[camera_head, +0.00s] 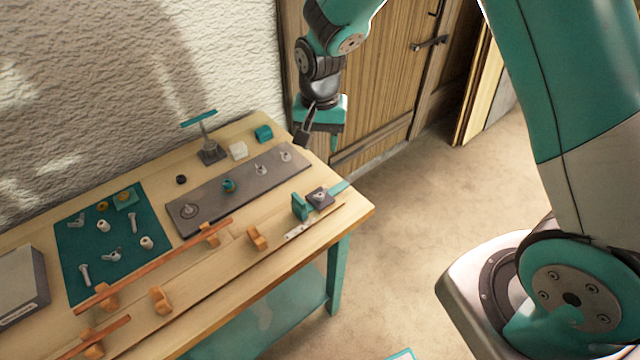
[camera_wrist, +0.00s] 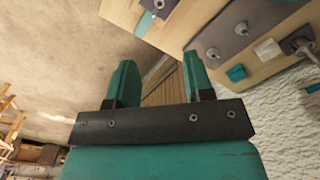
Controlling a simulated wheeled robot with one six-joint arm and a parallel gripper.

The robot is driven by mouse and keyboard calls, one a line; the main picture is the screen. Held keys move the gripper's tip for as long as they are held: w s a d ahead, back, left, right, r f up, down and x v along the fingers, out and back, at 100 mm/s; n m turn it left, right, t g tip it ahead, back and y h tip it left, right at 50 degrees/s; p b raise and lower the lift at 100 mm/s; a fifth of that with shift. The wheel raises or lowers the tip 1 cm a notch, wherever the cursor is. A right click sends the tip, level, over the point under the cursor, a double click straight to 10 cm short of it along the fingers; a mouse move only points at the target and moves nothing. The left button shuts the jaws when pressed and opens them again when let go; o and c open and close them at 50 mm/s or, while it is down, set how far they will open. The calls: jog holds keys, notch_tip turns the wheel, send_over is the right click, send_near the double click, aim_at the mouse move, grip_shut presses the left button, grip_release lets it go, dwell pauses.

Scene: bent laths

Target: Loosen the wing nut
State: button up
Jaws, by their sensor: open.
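My gripper (camera_head: 319,139) hangs open and empty above the far right end of the workbench, apart from everything on it. In the wrist view its two teal fingers (camera_wrist: 160,60) are spread with nothing between them. A grey plate (camera_head: 208,203) on the bench carries several upright studs with small fittings, one of them teal (camera_head: 229,185). Its right end shows in the wrist view (camera_wrist: 228,40). Small grey winged pieces (camera_head: 112,256) that look like wing nuts lie on the teal mat. Which wing nut is meant, I cannot tell. A dark block with a round fitting (camera_head: 319,197) sits by a teal clamp (camera_head: 300,206).
The teal mat (camera_head: 75,262) holds loose hardware. Wooden laths (camera_head: 165,262) in orange holders run along the front. A stand with a teal bar (camera_head: 209,150), a white block (camera_head: 238,150) and a teal block (camera_head: 264,133) stand behind the plate.

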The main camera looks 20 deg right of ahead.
aim_at(320, 195)
notch_tip(320, 195, down, 16)
jog(key=p, duration=0.4)
jog(key=shift+f, duration=0.2)
